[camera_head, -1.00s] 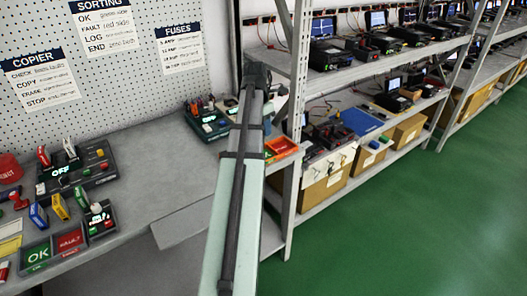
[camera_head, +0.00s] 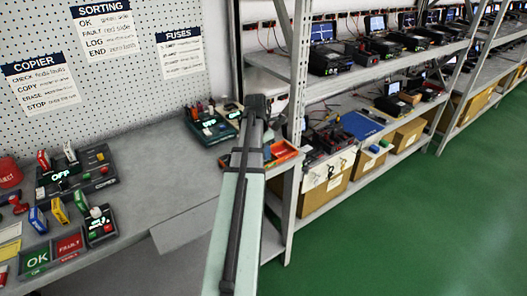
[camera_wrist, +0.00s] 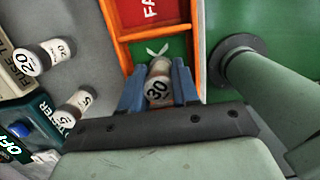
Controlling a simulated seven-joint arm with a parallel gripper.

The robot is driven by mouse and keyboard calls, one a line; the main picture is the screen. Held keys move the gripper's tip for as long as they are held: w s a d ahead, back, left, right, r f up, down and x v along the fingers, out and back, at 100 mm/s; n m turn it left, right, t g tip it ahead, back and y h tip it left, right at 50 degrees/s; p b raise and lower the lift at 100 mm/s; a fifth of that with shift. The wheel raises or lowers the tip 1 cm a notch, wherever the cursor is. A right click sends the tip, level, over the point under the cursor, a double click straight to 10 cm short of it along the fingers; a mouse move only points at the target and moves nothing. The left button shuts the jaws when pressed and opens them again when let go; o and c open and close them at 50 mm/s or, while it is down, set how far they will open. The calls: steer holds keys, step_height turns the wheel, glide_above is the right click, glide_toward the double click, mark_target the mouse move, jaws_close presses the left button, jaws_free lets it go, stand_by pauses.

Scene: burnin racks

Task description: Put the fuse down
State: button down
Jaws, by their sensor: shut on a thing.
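My gripper (camera_wrist: 158,88) has blue fingers shut on a fuse (camera_wrist: 157,92), a pale cylinder marked 30. In the wrist view the fuse lies at the near side of the green compartment (camera_wrist: 176,48) with a white check mark. This compartment is part of an orange-walled tray (camera_wrist: 120,37); a red compartment (camera_wrist: 140,10) with white letters lies beyond. I cannot tell whether the fuse touches the tray floor. In the head view the orange tray (camera_head: 290,152) shows beside my arm, which hides the gripper and fuse.
A fuse marked 20 (camera_wrist: 45,57) and a fuse marked 5 (camera_wrist: 78,104) are left of the gripper, near a dark tester box (camera_wrist: 42,116). A shelf post (camera_head: 294,190) stands close right of the tray. The bench (camera_head: 165,160) has clear room in its middle.

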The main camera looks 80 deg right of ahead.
steer(key=shift+f, duration=0.15)
steer(key=c, duration=0.8)
jaws_free()
steer(key=r, duration=0.4)
steer(key=a+r, duration=0.1)
steer(key=r, duration=0.3)
steer(key=w+r, duration=0.1)
steer(key=r, duration=0.3)
steer(key=shift+w+a+r, duration=0.1)
steer(key=shift+a+r, duration=0.05)
